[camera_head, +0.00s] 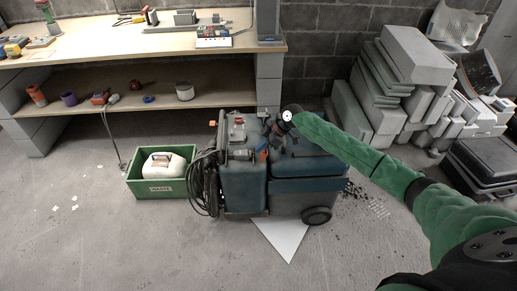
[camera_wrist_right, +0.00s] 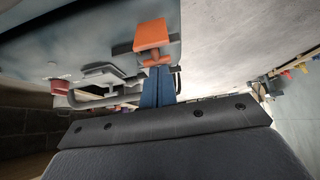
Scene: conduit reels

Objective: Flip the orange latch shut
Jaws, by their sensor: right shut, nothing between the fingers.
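The orange latch (camera_wrist_right: 151,35) shows at the top middle of the right wrist view, on the pale body of the machine. In the head view a small orange patch (camera_head: 262,156) shows beside the right gripper, on top of the blue-grey wheeled machine (camera_head: 240,190). My right gripper (camera_wrist_right: 157,88) has its blue fingers together and empty. Their tips are at or just by the latch's lower edge; I cannot tell whether they touch. The right gripper (camera_head: 262,146) is small in the head view. Whether the latch is raised or down is unclear. My left gripper is out of view.
A green crate (camera_head: 158,190) with a white jug stands left of the machine. Black hose (camera_head: 203,185) hangs on the machine's left side. A workbench (camera_head: 130,42) is behind. Grey blocks (camera_head: 415,95) are piled at right. The front floor is mostly clear.

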